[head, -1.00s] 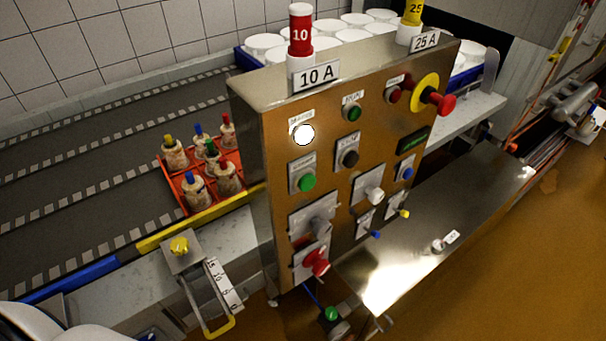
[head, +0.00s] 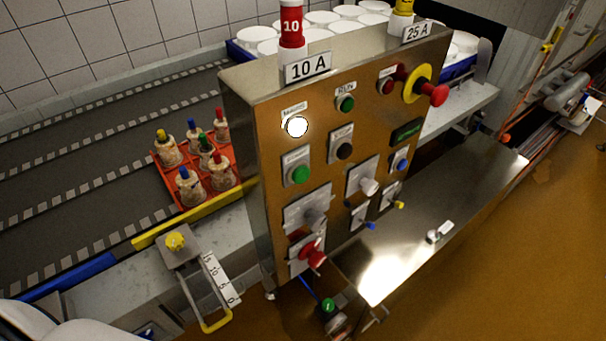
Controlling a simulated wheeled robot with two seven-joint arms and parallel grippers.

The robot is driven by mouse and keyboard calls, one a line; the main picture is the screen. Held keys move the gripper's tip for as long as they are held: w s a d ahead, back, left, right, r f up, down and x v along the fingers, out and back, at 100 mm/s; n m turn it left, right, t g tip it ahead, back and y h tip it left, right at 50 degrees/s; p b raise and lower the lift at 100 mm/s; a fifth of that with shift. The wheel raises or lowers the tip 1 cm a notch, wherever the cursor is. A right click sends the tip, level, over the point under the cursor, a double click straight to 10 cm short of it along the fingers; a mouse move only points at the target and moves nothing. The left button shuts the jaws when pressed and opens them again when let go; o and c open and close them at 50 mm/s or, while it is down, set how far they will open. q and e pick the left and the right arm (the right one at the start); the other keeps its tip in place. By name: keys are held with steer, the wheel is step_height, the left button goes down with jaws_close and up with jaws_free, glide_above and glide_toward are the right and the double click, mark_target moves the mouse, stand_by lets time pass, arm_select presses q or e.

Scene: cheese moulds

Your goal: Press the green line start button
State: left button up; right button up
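The control panel (head: 265,190) is a tall brown metal box in the middle of the head view. A large green push button (head: 300,173) sits on a pale plate on its left side, below a bright white lamp (head: 297,127). A black button (head: 344,151) is to its right. A smaller green round element (head: 346,103) is higher up; its label is too small to read surely. Nothing touches or covers the large green button. Neither of my grippers shows in the head view.
A red mushroom button with a yellow collar (head: 438,95) sticks out at the upper right. Switches and a red knob (head: 316,259) protrude lower down. A steel shelf (head: 440,205) juts out at right. A red crate of bottles (head: 232,160) sits on the conveyor.

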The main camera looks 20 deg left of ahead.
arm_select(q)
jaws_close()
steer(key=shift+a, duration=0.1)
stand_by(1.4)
